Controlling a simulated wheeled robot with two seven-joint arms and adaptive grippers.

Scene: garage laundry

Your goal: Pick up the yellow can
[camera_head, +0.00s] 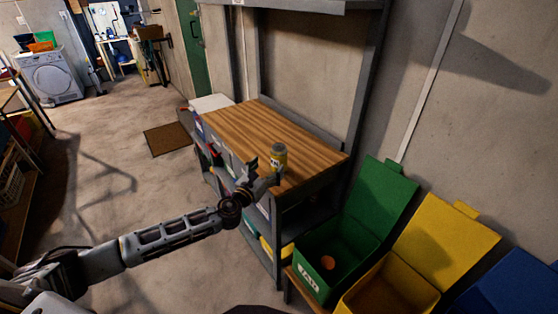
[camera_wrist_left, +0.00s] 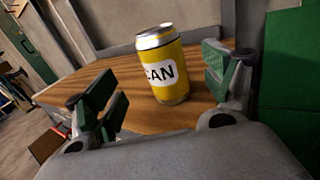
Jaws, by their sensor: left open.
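The yellow can (camera_head: 279,155) stands upright near the front right corner of the wooden bench top (camera_head: 245,130). It has silver ends and a white label reading "CAN". In the left wrist view the can (camera_wrist_left: 167,82) stands ahead, between the two open fingers of my left gripper (camera_wrist_left: 162,95), with gaps on both sides. In the head view my left gripper (camera_head: 262,185) is at the bench's front edge, close to the can, and partly covers its lower part. My right gripper is not in view.
A green bin (camera_head: 325,262), a yellow bin (camera_head: 392,290) and a blue bin (camera_head: 520,285) with raised lids stand right of the bench. Shelves with items lie under the bench top. The wall is behind. Most of the bench top is clear.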

